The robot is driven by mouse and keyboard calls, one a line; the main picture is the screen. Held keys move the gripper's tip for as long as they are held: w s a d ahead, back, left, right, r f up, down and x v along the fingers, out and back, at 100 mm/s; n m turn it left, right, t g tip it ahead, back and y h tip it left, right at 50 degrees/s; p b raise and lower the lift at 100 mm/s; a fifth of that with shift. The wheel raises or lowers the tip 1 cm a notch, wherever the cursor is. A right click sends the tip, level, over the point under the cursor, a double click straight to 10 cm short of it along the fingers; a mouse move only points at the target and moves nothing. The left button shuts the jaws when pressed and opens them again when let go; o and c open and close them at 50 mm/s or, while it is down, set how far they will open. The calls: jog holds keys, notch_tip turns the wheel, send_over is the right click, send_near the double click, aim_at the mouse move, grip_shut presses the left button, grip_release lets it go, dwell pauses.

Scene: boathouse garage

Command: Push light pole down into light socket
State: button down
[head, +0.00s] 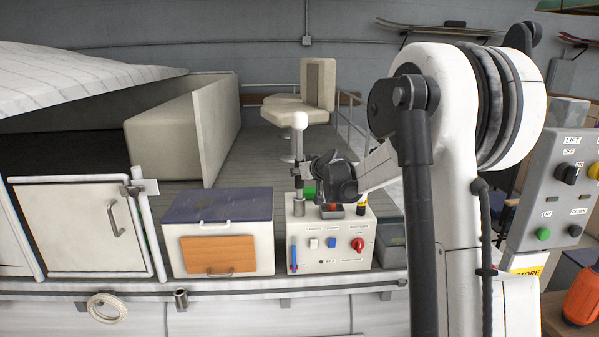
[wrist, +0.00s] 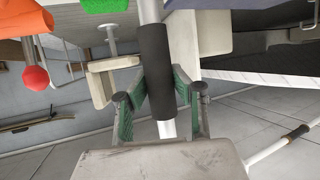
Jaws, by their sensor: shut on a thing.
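The light pole (head: 300,145) is upright, with a white ball (head: 299,120) at its top. My gripper (head: 304,183) is shut on the pole. In the wrist view, my gripper's green-padded fingers (wrist: 158,92) lie on both sides of the pole's black sleeve (wrist: 154,68). A short metal cylinder that looks like the light socket (head: 300,208) stands at the left of the white control box's top, below the gripper. The pole lines up above it in the head view. I cannot tell whether the pole's lower end is inside it.
The white control box (head: 325,263) carries switches, a red knob (head: 358,245) and a green item (head: 309,192). A blue-lidded box (head: 219,205) stands to its left. A boat seat (head: 312,95) and railing are behind. A grey lift panel (head: 562,185) is at the right.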

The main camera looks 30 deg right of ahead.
jog(key=shift+f, duration=0.15)
jog(key=c, duration=1.4)
grip_release()
jog(key=shift+c, duration=0.2)
jog(key=shift+s, duration=0.15)
jog(key=v, duration=1.1)
jog(key=shift+s+r, duration=0.25)
jog(key=shift+s, duration=0.1)
jog(key=s+a+g+y, duration=0.1)
jog(key=s+a+g, duration=0.2)
jog(key=s+a, duration=1.3)
jog(key=s+a+f+g, duration=0.1)
jog(key=s+a+f, duration=0.1)
jog(key=s, duration=0.5)
jog(key=s+a+f+g, duration=0.1)
jog(key=s+a+f, duration=0.2)
jog(key=s, duration=0.4)
jog(key=s+a+f+g, duration=0.1)
jog(key=s+a+f, duration=0.2)
jog(key=s+f, duration=0.2)
jog(key=shift+s+g+h+b, duration=0.3)
jog(key=shift+s+h+b, duration=0.1)
jog(key=shift+s, duration=0.6)
